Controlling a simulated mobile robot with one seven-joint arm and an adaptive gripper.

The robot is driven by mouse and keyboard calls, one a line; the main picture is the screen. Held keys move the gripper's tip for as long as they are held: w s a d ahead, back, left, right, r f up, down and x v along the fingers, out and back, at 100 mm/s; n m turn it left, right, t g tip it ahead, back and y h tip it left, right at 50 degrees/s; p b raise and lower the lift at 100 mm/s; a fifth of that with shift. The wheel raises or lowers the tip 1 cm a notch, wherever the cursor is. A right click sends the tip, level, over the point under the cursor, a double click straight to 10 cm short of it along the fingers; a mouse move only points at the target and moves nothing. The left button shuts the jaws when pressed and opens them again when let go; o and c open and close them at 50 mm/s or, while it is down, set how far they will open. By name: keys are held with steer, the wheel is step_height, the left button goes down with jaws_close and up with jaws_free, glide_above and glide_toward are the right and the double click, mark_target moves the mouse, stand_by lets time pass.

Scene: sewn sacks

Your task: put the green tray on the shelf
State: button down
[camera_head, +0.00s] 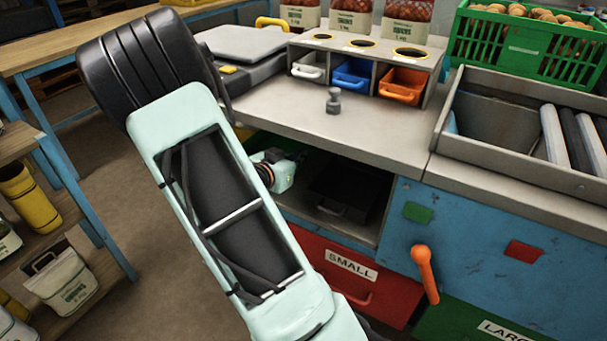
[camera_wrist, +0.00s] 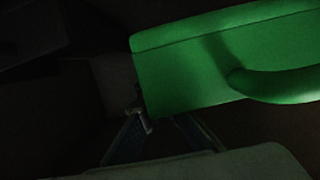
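The green tray (camera_wrist: 205,70) fills the upper right of the dark wrist view, with its curved green handle (camera_wrist: 280,85) at the right. My gripper (camera_wrist: 160,120) has its two fingers apart at the tray's lower left edge. The left fingertip is beside the tray's corner, and the right fingertip is hidden behind the tray. I cannot tell whether the fingers hold it. In the head view my arm reaches to the dark opening under the counter, and my fingers are hidden there. Inside the opening, a shelf (camera_head: 322,222) bears a black tray (camera_head: 342,190).
On the counter (camera_head: 290,115) stands a rack with white (camera_head: 308,68), blue (camera_head: 352,74) and orange (camera_head: 402,85) bins, and a small grey weight (camera_head: 333,101). An orange lever (camera_head: 425,272) sticks out at the front. A red drawer (camera_head: 385,295) marked SMALL lies below the opening.

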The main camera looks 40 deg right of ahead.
steer(key=d+f, duration=0.1)
steer(key=w+d+f+b, duration=0.1)
steer(key=shift+f, duration=0.3)
steer(key=shift+w+f+b, duration=0.1)
steer(key=shift+f+b, duration=0.45)
steer(key=shift+f, duration=1)
steer(key=shift+f, duration=0.15)
steer(key=c, duration=2.2)
jaws_free()
steer(key=shift+o, duration=0.2)
steer(key=shift+r, duration=0.25)
steer(key=p+v, duration=0.3)
steer(key=v, duration=0.9)
steer(key=shift+f+p, duration=0.1)
steer(key=shift+p, duration=0.2)
